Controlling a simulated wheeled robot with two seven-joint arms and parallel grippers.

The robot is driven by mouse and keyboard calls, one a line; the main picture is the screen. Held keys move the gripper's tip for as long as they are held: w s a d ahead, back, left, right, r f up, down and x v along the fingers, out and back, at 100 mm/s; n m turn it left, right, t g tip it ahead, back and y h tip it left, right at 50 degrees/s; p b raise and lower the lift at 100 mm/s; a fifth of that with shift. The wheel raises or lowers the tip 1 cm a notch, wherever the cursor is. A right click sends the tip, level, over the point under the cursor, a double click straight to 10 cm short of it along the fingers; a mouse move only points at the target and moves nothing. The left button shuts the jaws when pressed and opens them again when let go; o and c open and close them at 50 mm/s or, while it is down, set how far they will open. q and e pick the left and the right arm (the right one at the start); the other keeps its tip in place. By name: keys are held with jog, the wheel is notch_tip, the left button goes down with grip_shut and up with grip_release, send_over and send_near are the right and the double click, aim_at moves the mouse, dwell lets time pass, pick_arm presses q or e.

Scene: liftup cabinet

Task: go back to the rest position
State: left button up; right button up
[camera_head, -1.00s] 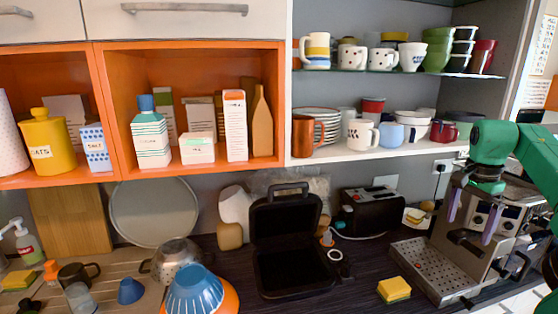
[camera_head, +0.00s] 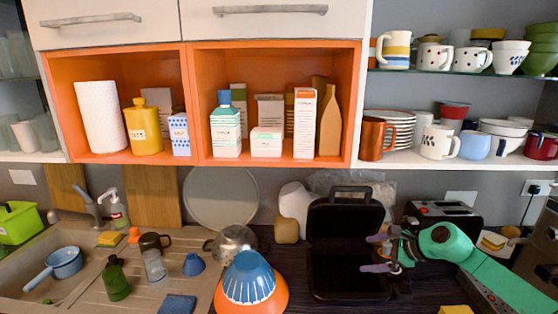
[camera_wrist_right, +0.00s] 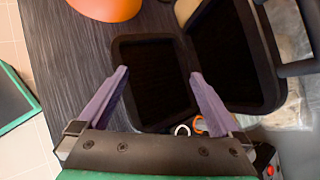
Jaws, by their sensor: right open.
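My right gripper (camera_head: 377,253) is on a green arm that comes in from the right in the head view. Its two purple fingers are spread apart with nothing between them, in front of the open black grill (camera_head: 340,195). In the right wrist view the gripper (camera_wrist_right: 160,85) is also open and empty, with the grill (camera_wrist_right: 118,60) beyond its fingers. I cannot tell the exact gap between fingers and grill. The cabinet (camera_head: 115,20) has white lift-up doors with metal handles, shut above orange open compartments. My left gripper is not in view.
An orange bowl with a blue one (camera_head: 248,278) stands left of the grill. A black toaster (camera_head: 440,212) is behind my right arm. A sink (camera_head: 30,285), bottles and a metal pot (camera_head: 232,240) are at the left. Shelves with cups (camera_head: 440,145) are at the upper right.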

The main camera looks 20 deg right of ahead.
jog(key=w+a+m+t, duration=0.4)
jog(key=a+m+t, duration=0.2)
jog(key=a+m, duration=0.6)
jog(key=s+a+f+m+g+h, duration=0.15)
jog(key=s+f+m+g, duration=0.3)
jog(key=s+m, duration=0.55)
jog(key=s+a+f+m+g+h, duration=0.1)
jog(key=s+a+f+m+g, duration=0.3)
jog(key=s+m, duration=0.6)
jog(key=s+a+f+m+g+h, duration=0.1)
jog(key=s+a+f+m+g, duration=0.15)
jog(key=s+f+m, duration=0.8)
notch_tip(320, 180, down, 30)
jog(key=w+d+m+g+b, duration=0.1)
jog(key=m+g+b, duration=0.15)
jog(key=b, duration=0.95)
pick_arm(q)
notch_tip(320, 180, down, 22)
jog(key=b, duration=1)
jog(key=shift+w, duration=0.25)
pick_arm(e)
jog(key=s+d+f, duration=0.1)
jog(key=s+f, duration=0.7)
jog(key=f, duration=0.4)
jog(key=s+d+f, duration=0.2)
jog(key=s+f, duration=0.7)
jog(key=f, duration=0.4)
